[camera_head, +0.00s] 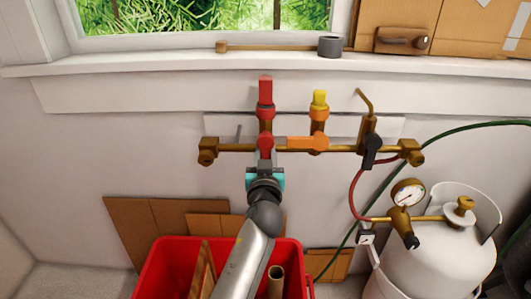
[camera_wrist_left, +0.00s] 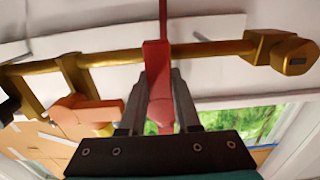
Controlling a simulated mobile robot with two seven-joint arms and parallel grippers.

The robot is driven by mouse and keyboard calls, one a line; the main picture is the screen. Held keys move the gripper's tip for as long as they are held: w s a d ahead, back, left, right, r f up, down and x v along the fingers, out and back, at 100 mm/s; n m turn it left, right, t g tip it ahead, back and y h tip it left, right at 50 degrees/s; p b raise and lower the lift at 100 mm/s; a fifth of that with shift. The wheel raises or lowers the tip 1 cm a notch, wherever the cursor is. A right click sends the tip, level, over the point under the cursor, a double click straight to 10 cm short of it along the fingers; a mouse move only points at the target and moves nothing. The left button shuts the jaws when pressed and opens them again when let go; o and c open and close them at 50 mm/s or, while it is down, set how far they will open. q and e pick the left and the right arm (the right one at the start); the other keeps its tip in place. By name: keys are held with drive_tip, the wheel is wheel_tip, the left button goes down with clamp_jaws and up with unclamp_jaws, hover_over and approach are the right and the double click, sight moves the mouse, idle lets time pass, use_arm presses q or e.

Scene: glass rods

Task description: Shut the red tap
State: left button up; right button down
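The red tap (camera_head: 265,145) sits near the left end of a brass pipe (camera_head: 235,147) on the wall. A red upright fitting (camera_head: 265,92) stands above it. My left gripper (camera_head: 264,162) reaches up from below to the red tap. In the left wrist view, the red tap's handle (camera_wrist_left: 158,62) runs between the two fingers of my left gripper (camera_wrist_left: 161,85). The fingers lie close against both sides of it, with no clear gap showing. The fingers hide part of the handle in the head view. My right gripper is not in view.
An orange tap (camera_head: 305,142) lies just right of the red one, its lever along the pipe. A black tap (camera_head: 371,150) is farther right. A red bin (camera_head: 170,270) stands below, and a white gas cylinder (camera_head: 440,255) with hoses stands at right. The wall left is clear.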

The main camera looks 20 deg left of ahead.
use_arm(q)
clamp_jaws()
idle(0.9)
